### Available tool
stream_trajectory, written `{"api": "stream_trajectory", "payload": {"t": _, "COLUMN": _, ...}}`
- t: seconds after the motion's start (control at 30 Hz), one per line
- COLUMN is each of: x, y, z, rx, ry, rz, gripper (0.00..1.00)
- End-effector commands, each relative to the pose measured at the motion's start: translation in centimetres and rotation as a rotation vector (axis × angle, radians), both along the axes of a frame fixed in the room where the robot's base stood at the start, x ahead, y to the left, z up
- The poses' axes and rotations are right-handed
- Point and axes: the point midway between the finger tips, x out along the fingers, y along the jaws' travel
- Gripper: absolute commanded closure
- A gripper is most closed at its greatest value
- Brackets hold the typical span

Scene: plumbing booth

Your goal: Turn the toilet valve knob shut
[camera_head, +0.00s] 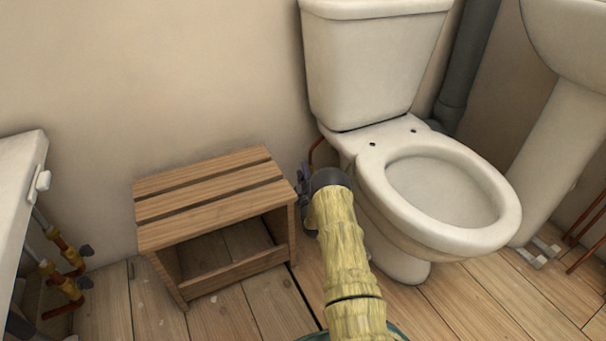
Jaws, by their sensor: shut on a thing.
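The toilet (435,195) stands right of centre with its cistern against the wall. A thin copper pipe (314,150) comes down at its left side. A small bluish-purple part, apparently the toilet valve knob (305,171), shows at the foot of this pipe. My gripper (303,186), dark at the end of my yellow-sleeved arm, is at the knob, between the stool and the toilet. It is shut on the knob. The fingertips are small here, and my wrist hides most of the valve, so the knob's angle cannot be told.
A wooden slatted stool (212,195) stands close on the left of my gripper. The toilet bowl is close on the right. A basin pedestal (565,150) stands at the far right. Copper pipes with valves (65,270) are under a white unit (20,190) at the left.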

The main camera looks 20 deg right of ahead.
Motion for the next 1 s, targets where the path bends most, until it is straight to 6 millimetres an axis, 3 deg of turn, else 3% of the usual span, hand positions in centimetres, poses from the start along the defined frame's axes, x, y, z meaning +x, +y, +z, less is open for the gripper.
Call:
{"api": "stream_trajectory", "payload": {"t": 0.13, "x": 0.0, "y": 0.1, "z": -0.1, "rx": -0.001, "ry": 0.003, "rz": 0.002, "gripper": 0.85}}
{"api": "stream_trajectory", "payload": {"t": 0.17, "x": 0.0, "y": 0.1, "z": -0.1, "rx": -0.001, "ry": 0.003, "rz": 0.002, "gripper": 0.56}}
{"api": "stream_trajectory", "payload": {"t": 0.23, "x": 0.0, "y": 0.1, "z": -0.1, "rx": -0.001, "ry": 0.003, "rz": 0.002, "gripper": 0.42}}
{"api": "stream_trajectory", "payload": {"t": 0.27, "x": 0.0, "y": 0.1, "z": -0.1, "rx": -0.001, "ry": 0.003, "rz": 0.002, "gripper": 0.4}}
{"api": "stream_trajectory", "payload": {"t": 0.67, "x": -0.5, "y": 0.2, "z": -0.1, "rx": -0.001, "ry": 0.004, "rz": 0.001, "gripper": 0.4}}
{"api": "stream_trajectory", "payload": {"t": 1.0, "x": -5.1, "y": 1.3, "z": -1.1, "rx": 0.0, "ry": 0.008, "rz": 0.001, "gripper": 0.4}}
